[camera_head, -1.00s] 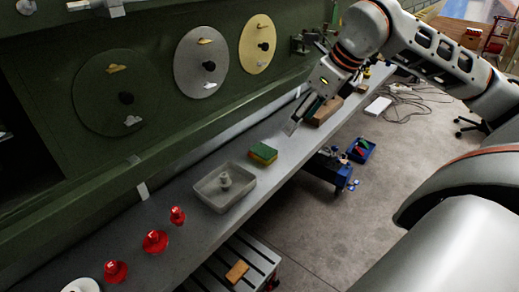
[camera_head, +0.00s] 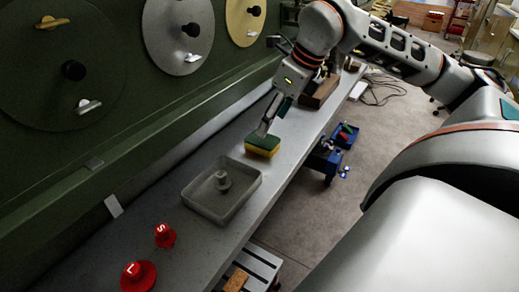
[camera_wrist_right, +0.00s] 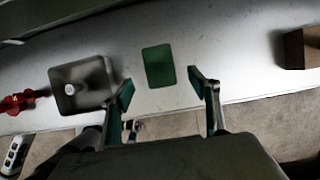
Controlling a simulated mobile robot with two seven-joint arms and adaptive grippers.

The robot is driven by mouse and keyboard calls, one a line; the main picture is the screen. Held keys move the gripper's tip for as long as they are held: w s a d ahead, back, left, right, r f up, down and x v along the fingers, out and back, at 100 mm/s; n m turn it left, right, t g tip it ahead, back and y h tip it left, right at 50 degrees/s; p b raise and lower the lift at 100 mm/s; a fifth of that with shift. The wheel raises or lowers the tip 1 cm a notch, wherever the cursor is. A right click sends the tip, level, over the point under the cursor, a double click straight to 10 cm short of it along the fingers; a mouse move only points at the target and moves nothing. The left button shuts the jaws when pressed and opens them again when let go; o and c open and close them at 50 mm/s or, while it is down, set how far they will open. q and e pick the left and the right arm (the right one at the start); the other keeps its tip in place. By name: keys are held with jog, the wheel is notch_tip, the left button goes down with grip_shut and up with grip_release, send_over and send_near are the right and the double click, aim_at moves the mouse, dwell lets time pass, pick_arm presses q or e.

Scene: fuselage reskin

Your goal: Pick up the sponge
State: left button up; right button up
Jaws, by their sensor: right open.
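The sponge (camera_head: 262,146), green on top and yellow below, lies flat on the grey ledge (camera_head: 205,240). It also shows in the right wrist view as a green rectangle (camera_wrist_right: 158,66), just beyond and between the two fingers. My right gripper (camera_head: 263,128) is over the sponge in the head view, fingers pointing down. In the wrist view my right gripper (camera_wrist_right: 167,93) is open, its fingers apart with nothing between the tips. Whether a finger touches the sponge I cannot tell. My left gripper is not in view.
A grey tray (camera_head: 190,203) with a small peg stands beside the sponge. Red knobs marked S (camera_head: 165,236) and L (camera_head: 138,276) stand nearer. A brown block (camera_head: 318,93) lies farther along the ledge. The green panel (camera_head: 110,150) rises along the left.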

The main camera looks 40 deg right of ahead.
aim_at(264, 139)
jog(key=x, duration=0.6)
jog(key=shift+s+a+f+b, duration=0.1)
jog(key=shift+f+b, duration=0.15)
jog(key=shift+b, duration=0.1)
jog(key=shift+w+f, duration=0.3)
jog(key=shift+f, duration=0.1)
jog(key=c, duration=0.8)
